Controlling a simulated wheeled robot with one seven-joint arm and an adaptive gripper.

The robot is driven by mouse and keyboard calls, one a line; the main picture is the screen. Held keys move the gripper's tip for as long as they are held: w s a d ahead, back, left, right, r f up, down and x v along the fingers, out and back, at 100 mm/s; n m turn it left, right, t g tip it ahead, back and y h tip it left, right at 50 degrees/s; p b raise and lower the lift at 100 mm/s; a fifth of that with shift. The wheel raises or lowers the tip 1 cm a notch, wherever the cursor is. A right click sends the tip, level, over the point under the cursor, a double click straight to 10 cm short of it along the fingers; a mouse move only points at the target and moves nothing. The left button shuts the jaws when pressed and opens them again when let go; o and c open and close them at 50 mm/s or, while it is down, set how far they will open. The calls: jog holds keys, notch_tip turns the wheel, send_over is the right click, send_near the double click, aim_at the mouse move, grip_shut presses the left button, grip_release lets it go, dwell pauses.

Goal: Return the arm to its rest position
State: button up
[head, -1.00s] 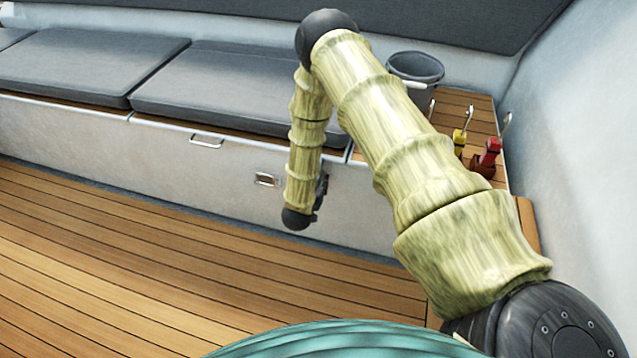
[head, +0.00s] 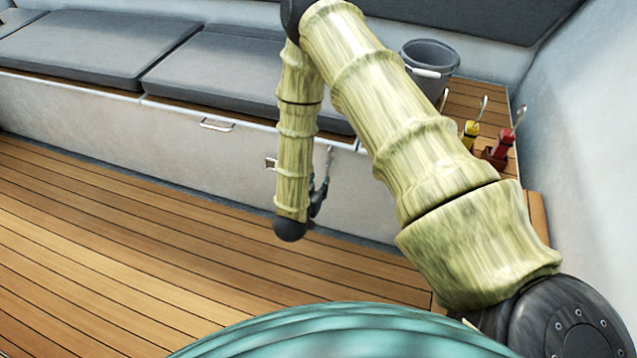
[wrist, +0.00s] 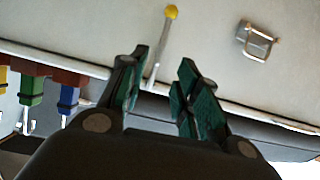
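My arm, with pale bamboo-like links, reaches from the lower right up to an elbow at the top edge of the head view, then hangs down. My gripper (head: 320,192) is near the bench front, mostly hidden behind the forearm's end. In the wrist view my gripper (wrist: 160,82) shows two dark fingers with green pads, apart and with nothing held between them. A thin metal rod with a yellow knob (wrist: 171,12) appears beyond the fingertips against the pale bench front.
The bench (head: 110,112) has grey cushions (head: 215,75) and metal latches (head: 217,125). A grey bucket (head: 430,58) stands on the wooden shelf at right. Yellow-handled (head: 471,131) and red-handled (head: 503,142) tools stand there. The plank floor (head: 130,230) at left is clear.

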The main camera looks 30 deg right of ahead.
dwell(0.4)
jog(key=s+a+f+n+g+y, duration=0.2)
jog(key=s+f+y, duration=0.15)
jog(key=s, duration=0.35)
jog(key=s+a+f+n+g+y, duration=0.2)
jog(key=s+f, duration=0.2)
jog(key=s, duration=0.4)
jog(key=s+a+f+n+g+y, duration=0.2)
jog(key=s+a+f+y, duration=0.1)
jog(key=s, duration=0.4)
jog(key=s+a+r+n+g+y, duration=0.1)
jog(key=s+r+n+g, duration=0.2)
jog(key=s, duration=1)
notch_tip(320, 180, up, 12)
jog(key=p, duration=1.4)
jog(key=shift+r+p, duration=0.2)
jog(key=shift+p, duration=0.1)
